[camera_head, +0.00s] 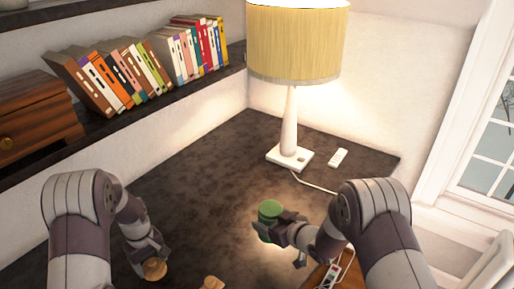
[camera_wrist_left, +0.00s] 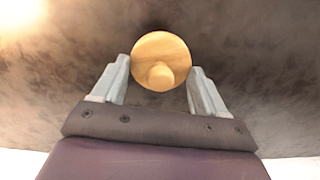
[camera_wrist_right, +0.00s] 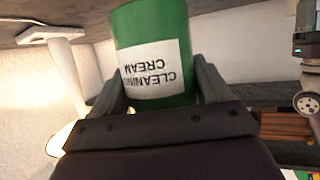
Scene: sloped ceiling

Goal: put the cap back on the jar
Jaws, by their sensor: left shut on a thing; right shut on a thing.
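The green jar (camera_head: 270,211) is in the grasp of my right gripper (camera_head: 271,229), left of my right arm. In the right wrist view the jar (camera_wrist_right: 172,22) sits between both fingers, and its white label reads "CLEANING CREAM". I cannot tell whether its mouth is open. My left gripper (camera_head: 149,257) is shut on a round wooden piece with a small knob, which looks like the cap (camera_head: 155,269). The cap also shows between the fingertips in the left wrist view (camera_wrist_left: 160,52). Cap and jar are well apart.
A lamp (camera_head: 290,120) stands at the back of the dark table (camera_head: 215,185), with a white remote (camera_head: 338,158) beside it. A wooden object (camera_head: 213,283) is cut off at the bottom edge. Books (camera_head: 150,65) and a wooden drawer box (camera_head: 35,120) fill the left shelf. The middle table is clear.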

